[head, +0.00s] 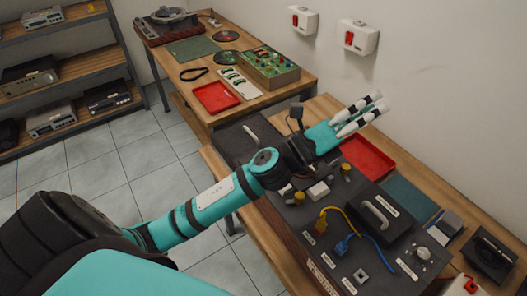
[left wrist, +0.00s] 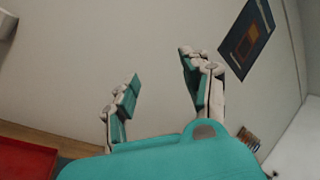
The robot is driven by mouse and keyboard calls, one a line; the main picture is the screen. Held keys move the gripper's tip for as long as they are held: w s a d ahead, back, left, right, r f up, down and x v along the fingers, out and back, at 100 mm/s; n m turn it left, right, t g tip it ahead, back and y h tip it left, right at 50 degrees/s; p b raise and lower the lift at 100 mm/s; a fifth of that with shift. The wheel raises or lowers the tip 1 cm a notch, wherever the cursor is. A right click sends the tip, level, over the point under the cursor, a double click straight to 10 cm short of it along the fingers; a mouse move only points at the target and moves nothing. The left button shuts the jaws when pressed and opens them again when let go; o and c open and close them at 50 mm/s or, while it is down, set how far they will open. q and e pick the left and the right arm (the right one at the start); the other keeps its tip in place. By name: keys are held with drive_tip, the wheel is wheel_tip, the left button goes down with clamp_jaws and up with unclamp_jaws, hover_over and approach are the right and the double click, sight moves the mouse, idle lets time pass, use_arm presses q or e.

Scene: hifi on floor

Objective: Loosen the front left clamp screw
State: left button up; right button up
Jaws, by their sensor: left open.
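A dark panel (head: 385,268) on the near wooden bench carries two yellow-topped knobs, one nearer (head: 299,197) and one farther (head: 346,169). A small pale block (head: 318,190) sits between them. I cannot tell which is the front left clamp screw; my left forearm and wrist cover part of the panel. My left gripper (head: 378,104) is open and empty, held above the far side of the bench and pointing at the wall, beyond the knobs. In the left wrist view its spread fingers (left wrist: 160,68) have only wall between them. My right gripper is not in view.
On the panel are a yellow plug (head: 322,223), a blue plug (head: 343,246) with cables, and a black handled box (head: 381,213). A red tray (head: 367,156) lies behind. A second bench (head: 190,87) holds a green circuit board (head: 268,63). Shelves stand left; floor between is clear.

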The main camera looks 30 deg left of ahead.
use_arm(q)
drive_tip(key=s+d+f+m+g+h, duration=0.25)
drive_tip(key=d+m+g+h, duration=0.35)
drive_tip(key=m+g, duration=1.25)
wheel_tip(320, 180, down, 6)
drive_tip(key=a+m+t+y, duration=0.1)
drive_tip(key=a+m+y, duration=0.2)
drive_tip(key=m+y, duration=0.6)
drive_tip(key=w+a+m+g+y, duration=0.15)
drive_tip(key=a+m+y, duration=0.65)
drive_tip(key=a, duration=1.8)
drive_tip(key=f+p, duration=0.1)
drive_tip(key=f, duration=0.4)
drive_tip(key=f+n+y+p, duration=0.1)
drive_tip(key=f+p, duration=0.1)
drive_tip(key=f, duration=0.3)
drive_tip(key=f+n+y+p, duration=0.1)
drive_tip(key=f, duration=0.5)
drive_tip(key=shift+w, duration=0.25)
drive_tip(key=shift+f+p, duration=0.35)
drive_tip(key=shift+f, duration=0.35)
drive_tip(key=shift+c, duration=0.4)
